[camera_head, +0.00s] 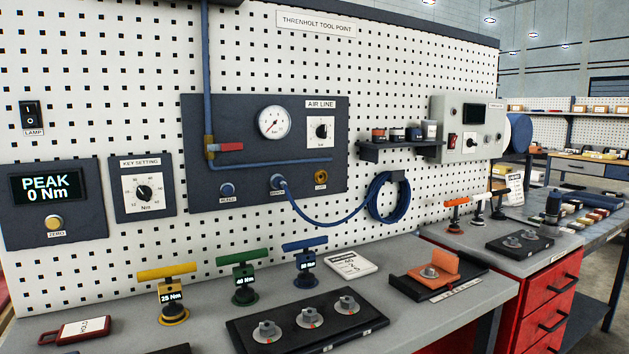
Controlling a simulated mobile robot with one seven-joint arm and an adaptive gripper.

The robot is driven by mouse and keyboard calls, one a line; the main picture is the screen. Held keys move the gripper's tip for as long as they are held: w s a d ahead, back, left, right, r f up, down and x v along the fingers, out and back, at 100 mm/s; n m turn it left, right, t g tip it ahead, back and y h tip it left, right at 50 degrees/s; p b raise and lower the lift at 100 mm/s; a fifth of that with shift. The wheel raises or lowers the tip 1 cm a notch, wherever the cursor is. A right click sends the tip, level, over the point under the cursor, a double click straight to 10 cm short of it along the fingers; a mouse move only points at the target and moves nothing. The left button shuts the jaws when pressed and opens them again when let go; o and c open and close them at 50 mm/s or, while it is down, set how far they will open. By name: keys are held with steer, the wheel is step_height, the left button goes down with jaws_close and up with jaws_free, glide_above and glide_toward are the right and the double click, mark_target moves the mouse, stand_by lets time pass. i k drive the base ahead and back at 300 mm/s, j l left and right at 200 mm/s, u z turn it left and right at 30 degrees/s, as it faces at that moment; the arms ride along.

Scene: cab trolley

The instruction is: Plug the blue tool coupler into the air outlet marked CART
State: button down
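The dark AIR LINE panel (255,115) is on the pegboard. A blue tool coupler (278,182) sits at the panel's lower middle, on the outlet there, with a blue hose leading off it. To its right is a brass-coloured round outlet (321,177) with nothing plugged in. To its left is a blue round fitting or knob (228,190). Small labels sit under all three, too small to read surely, so I cannot confirm which is marked CART. The blue hose (340,222) droops right to a coil (388,200) on a hook. My gripper is not in view.
A red-handled valve (230,147), gauge (273,122) and dial (320,130) are above the outlets. A small shelf (400,145) with jars juts out at right. Below, the grey bench (210,335) holds yellow, green and blue T-handled tools and a black tray (250,340).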

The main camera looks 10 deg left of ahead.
mark_target(278, 182)
steer(key=u, duration=0.2)
steer(key=i+l+u, duration=0.15)
steer(key=l+u, duration=0.25)
steer(key=i+l+u, duration=0.1)
steer(key=l+u, duration=0.25)
steer(key=l, duration=0.2)
steer(key=l+u, duration=0.25)
steer(key=l, duration=2.35)
steer(key=i, duration=0.05)
